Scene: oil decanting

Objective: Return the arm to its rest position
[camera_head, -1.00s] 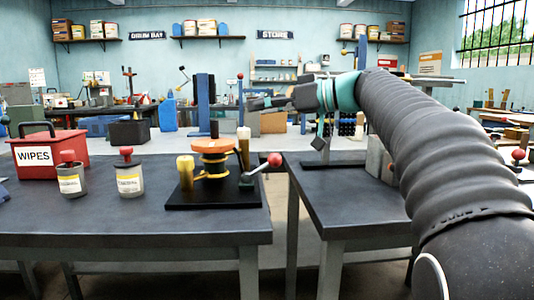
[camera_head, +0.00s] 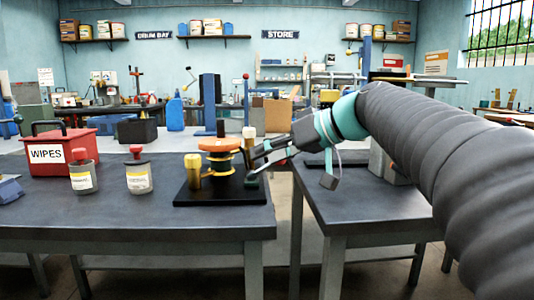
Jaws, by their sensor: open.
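My gripper (camera_head: 255,163) is at the end of my grey sleeved arm (camera_head: 425,140), which reaches in from the right. Its fingers point left and are open, with nothing seen between them. In the picture they overlap the right side of a black-based fixture (camera_head: 222,197). The fixture carries an orange disc (camera_head: 219,144), a yellow post (camera_head: 192,172) and a pale-topped post (camera_head: 248,135). I cannot tell whether the fingers touch it.
A second dark table (camera_head: 350,212) lies under my arm, with a grey block (camera_head: 386,160). A gap separates the tables.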

